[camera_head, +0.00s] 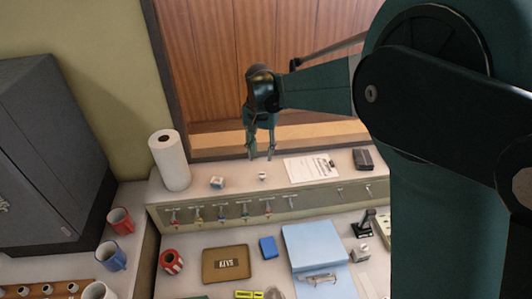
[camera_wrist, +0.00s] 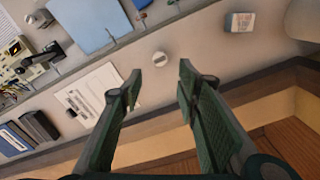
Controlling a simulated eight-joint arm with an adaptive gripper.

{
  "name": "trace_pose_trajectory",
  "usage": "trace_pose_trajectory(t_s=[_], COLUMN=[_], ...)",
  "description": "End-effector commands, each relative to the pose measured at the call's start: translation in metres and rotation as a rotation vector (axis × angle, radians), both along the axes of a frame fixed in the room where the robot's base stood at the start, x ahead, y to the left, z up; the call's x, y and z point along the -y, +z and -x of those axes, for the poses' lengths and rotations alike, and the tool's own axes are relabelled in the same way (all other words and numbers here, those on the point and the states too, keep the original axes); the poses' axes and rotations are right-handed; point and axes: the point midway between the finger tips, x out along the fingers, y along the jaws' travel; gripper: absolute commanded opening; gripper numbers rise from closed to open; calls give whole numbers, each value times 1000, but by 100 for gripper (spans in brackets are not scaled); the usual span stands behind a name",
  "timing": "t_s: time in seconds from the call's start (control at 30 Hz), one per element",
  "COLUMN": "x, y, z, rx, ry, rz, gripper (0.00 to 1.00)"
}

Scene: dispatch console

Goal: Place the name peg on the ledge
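A small white round peg (camera_head: 262,176), likely the name peg, stands on the ledge (camera_head: 236,188) behind the desk. In the wrist view the peg (camera_wrist: 160,59) shows from above, with a dark mark across its top. My gripper (camera_head: 261,157) is above and behind it, pointing down. In the wrist view its fingers (camera_wrist: 160,75) are apart, with nothing between them. The peg lies just beyond the fingertips, apart from them.
A small white block (camera_head: 217,182) and a paper roll (camera_head: 169,160) stand left of the peg; papers (camera_head: 310,167) and a dark box (camera_head: 363,159) lie right. Several keys hang along the ledge's front. A wooden rack (camera_head: 62,287) holds several pegs at lower left.

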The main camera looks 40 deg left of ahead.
Motion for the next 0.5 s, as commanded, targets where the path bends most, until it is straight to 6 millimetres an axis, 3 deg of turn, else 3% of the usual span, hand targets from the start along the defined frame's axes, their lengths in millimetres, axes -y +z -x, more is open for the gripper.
trace_pose_trajectory(t_s=[0.5], x=[4], y=[3], z=[-2], rx=[1], ry=[-2], rz=[-3], gripper=[33])
